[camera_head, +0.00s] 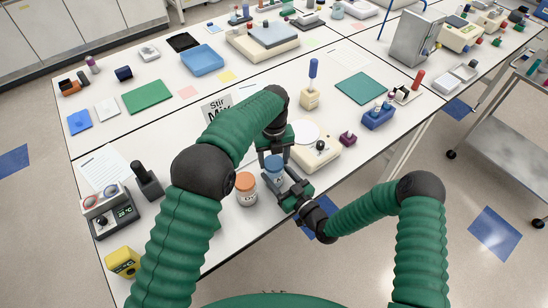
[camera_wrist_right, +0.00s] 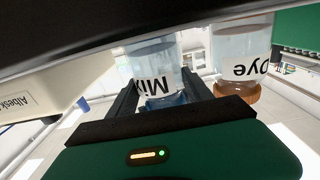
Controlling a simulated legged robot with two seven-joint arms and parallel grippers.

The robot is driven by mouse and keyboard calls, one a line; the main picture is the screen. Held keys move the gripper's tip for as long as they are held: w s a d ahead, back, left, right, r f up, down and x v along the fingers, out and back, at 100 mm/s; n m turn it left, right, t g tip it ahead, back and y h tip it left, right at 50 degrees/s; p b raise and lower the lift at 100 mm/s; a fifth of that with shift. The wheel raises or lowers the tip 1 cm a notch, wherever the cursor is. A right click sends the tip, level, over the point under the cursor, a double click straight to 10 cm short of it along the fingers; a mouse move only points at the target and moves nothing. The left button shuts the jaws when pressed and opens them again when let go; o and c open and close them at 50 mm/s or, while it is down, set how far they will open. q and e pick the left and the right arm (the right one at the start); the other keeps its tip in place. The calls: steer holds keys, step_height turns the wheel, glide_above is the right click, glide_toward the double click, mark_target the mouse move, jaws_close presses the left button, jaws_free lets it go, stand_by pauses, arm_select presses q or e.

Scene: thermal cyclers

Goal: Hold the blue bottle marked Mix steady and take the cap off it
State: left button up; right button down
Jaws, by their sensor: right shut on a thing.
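The blue bottle marked Mix (camera_head: 274,177) has a blue cap (camera_head: 273,161) and stands at the table's front edge. In the right wrist view the picture is upside down; the clear bottle body (camera_wrist_right: 152,58) with its Mix label shows above the blue cap (camera_wrist_right: 165,100). My right gripper (camera_head: 284,182) is shut on the bottle, its fingers on either side of it. My left gripper (camera_head: 274,148) points down directly over the cap. Whether its fingers touch the cap or are closed on it cannot be made out.
The Dye bottle (camera_head: 246,190) with an orange cap stands just left of the Mix bottle; it also shows in the wrist view (camera_wrist_right: 243,45). A white stirrer (camera_head: 318,150) is close on the right. A black stand (camera_head: 147,180) and a yellow block (camera_head: 122,262) are farther left.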

arm_select(q)
steer(key=c, duration=1)
steer(key=n, duration=1.1)
steer(key=shift+d+n, duration=0.1)
steer(key=shift+n, duration=0.2)
steer(key=n, duration=0.6)
steer(key=shift+r, duration=0.1)
steer(key=n, duration=0.6)
steer(key=shift+n, duration=0.3)
steer(key=n, duration=0.6)
steer(key=shift+d+n, duration=0.1)
steer(key=shift+n, duration=0.2)
arm_select(e)
steer(key=shift+s+a, duration=0.1)
arm_select(q)
steer(key=n, duration=0.6)
steer(key=shift+n, duration=0.4)
steer(key=n, duration=0.6)
steer(key=shift+r, duration=0.1)
steer(key=n, duration=0.3)
steer(key=shift+w, duration=0.1)
steer(key=n, duration=0.4)
steer(key=shift+n, duration=0.3)
